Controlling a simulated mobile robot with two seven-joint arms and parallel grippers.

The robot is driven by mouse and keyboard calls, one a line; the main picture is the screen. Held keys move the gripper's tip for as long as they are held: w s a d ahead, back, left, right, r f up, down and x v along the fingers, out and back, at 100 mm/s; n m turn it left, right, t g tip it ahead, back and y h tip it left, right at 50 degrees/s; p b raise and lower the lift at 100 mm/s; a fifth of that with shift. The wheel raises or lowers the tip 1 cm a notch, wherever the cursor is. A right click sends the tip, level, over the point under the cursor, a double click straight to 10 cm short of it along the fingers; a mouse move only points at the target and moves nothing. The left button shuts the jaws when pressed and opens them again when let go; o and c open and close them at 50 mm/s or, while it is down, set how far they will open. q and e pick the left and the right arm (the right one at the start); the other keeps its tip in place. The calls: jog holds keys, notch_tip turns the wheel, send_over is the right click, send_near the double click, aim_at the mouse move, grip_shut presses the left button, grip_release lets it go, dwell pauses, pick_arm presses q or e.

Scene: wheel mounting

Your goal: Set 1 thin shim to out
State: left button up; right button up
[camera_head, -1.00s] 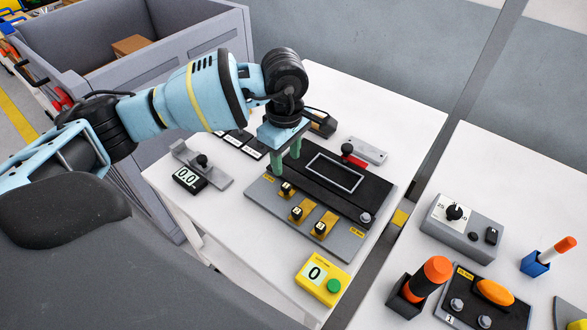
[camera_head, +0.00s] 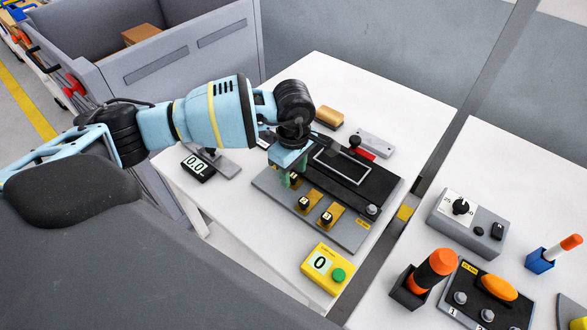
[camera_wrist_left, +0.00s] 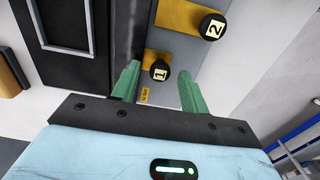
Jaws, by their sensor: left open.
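My left gripper (camera_head: 288,178) is open, its green fingers pointing down at the fixture plate (camera_head: 350,238). The black knob labelled 1 (camera_wrist_left: 160,72) sits on a yellow slide (camera_wrist_left: 149,58) and appears between the spread fingers (camera_wrist_left: 158,88) in the left wrist view. In the head view knob 1 (camera_head: 296,180) is partly hidden by the gripper. Knob 2 (camera_head: 304,202) and knob 3 (camera_head: 327,217) stand on their own yellow slides nearer the front. Knob 2 also shows in the left wrist view (camera_wrist_left: 212,26). I cannot tell whether the fingers touch knob 1.
A yellow counter box reading 0 (camera_head: 324,268) with a green button stands in front of the fixture. A 0.0 display (camera_head: 198,167) is to the left. A red-lever clamp (camera_head: 360,150) is behind. A second table (camera_head: 480,165) with controls is at right.

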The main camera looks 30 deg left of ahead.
pick_arm(q)
grip_shut()
jog(key=shift+s, duration=0.15)
pick_arm(e)
jog(key=shift+r, duration=0.1)
pick_arm(q)
jog(key=s, duration=0.1)
jog(key=s+p, duration=0.1)
jog(key=s, duration=0.1)
jog(key=shift+s+a+r, duration=0.15)
jog(key=shift+a, duration=0.15)
jog(key=shift+s+p, duration=0.35)
jog(key=shift+f, duration=0.2)
pick_arm(e)
jog(key=shift+w+r, duration=0.6)
jog(key=shift+r, duration=0.25)
